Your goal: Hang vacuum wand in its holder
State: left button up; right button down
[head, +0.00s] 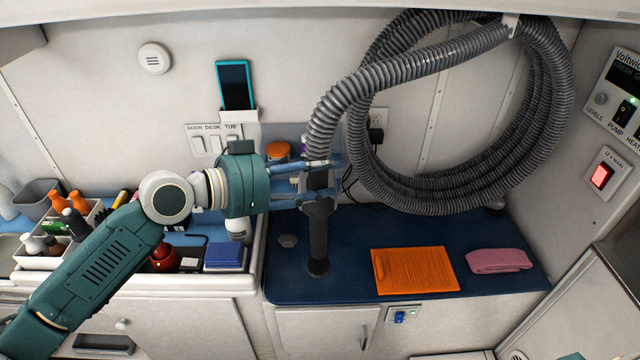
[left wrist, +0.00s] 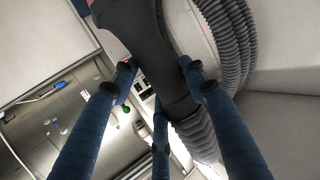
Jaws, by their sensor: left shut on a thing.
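The vacuum wand (head: 319,235) is a dark grey tube with a wider lower end. It hangs nearly upright in front of the back wall, over the blue counter. I cannot tell whether its lower end touches the counter. My left gripper (head: 318,181) is shut on its upper part, with blue fingers around it. The ribbed grey hose (head: 325,115) runs up from the wand's top. In the left wrist view the wand (left wrist: 150,50) crosses between the fingers of my left gripper (left wrist: 158,84). I cannot make out the holder. My right gripper is not in view.
The hose's coils hang on a wall hook (head: 510,24). The blue counter (head: 345,285) holds an orange mat (head: 413,270) and a folded pink cloth (head: 499,261). A phone (head: 235,85) stands in a wall holder. A bottle caddy (head: 40,265) is at left.

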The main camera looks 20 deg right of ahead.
pick_arm(q)
jog(key=shift+w+d+b, duration=0.25)
jog(key=shift+w+b, duration=0.15)
jog(key=shift+w, duration=0.2)
jog(key=w, duration=0.1)
jog(key=b, duration=0.1)
jog(key=w+b, duration=0.1)
jog(key=shift+w+d+f, duration=0.3)
jog(key=shift+d, duration=0.05)
jog(key=w+b, duration=0.1)
jog(key=w+d+b, duration=0.1)
jog(key=w+b, duration=0.2)
jog(key=w, duration=0.1)
jog(key=shift+w+d+r, duration=0.2)
jog(key=shift+w+d, duration=0.05)
jog(key=shift+d, duration=0.05)
dwell(0.6)
